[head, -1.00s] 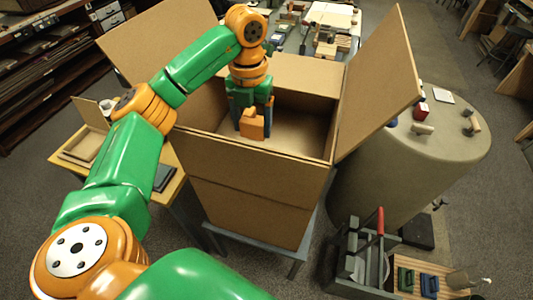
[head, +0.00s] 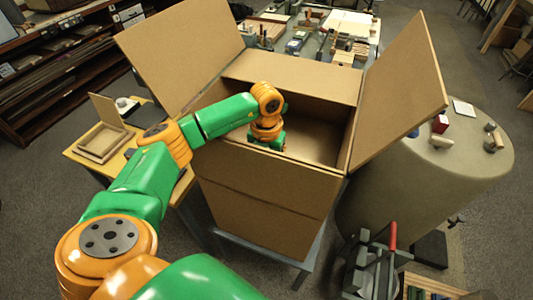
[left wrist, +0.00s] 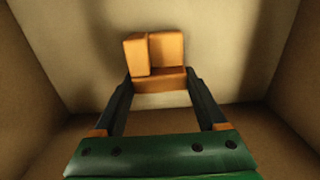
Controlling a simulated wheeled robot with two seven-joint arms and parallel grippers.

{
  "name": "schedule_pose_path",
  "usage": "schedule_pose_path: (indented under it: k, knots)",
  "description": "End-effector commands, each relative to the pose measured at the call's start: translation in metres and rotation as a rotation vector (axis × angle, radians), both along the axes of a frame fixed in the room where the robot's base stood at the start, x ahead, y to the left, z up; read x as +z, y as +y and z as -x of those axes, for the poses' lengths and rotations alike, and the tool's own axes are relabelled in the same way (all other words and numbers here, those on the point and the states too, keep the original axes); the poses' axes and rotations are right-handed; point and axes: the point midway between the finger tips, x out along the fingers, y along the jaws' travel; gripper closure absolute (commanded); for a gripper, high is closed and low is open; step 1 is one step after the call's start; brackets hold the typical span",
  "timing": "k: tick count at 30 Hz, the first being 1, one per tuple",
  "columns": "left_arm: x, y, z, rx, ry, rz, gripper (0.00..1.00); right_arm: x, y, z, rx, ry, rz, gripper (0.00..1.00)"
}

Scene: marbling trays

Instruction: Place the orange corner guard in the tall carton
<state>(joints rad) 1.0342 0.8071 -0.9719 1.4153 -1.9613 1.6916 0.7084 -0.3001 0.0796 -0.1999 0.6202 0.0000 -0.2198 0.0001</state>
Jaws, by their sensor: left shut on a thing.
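The tall carton (head: 262,188) stands open in the middle of the head view, its flaps spread. My left arm reaches over its front wall, and my left gripper (head: 272,137) is down inside; its fingers are hidden behind that wall. In the left wrist view, my left gripper (left wrist: 160,82) is shut on the orange corner guard (left wrist: 168,50), which sits between the fingertips. Carton walls surround it and the pale carton floor lies beyond. I cannot tell whether the guard touches the floor. The guard is hidden in the head view. My right gripper is not in view.
The carton stands on a low grey stand (head: 312,262). A yellow side table (head: 82,155) with a wooden frame is at left. A rounded beige table (head: 420,190) stands at right, and a grey tool rack (head: 370,270) is at front right. A cluttered workbench is behind.

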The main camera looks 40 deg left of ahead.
Motion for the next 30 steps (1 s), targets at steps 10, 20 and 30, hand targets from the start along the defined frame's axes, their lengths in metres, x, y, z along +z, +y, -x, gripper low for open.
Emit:
schedule_pose_path:
  k: [10, 20, 30]
  knots:
    - [0.001, 0.0, 0.0, 0.0, 0.0, 0.0, 0.0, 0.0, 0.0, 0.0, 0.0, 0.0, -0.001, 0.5]
    - [0.062, 0.0, -0.002, 0.001, -0.007, 0.0, 0.0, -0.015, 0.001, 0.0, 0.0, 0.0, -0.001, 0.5]
    - [0.124, 0.0, 0.0, 0.001, -0.001, 0.0, 0.0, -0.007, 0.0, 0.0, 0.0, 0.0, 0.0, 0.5]
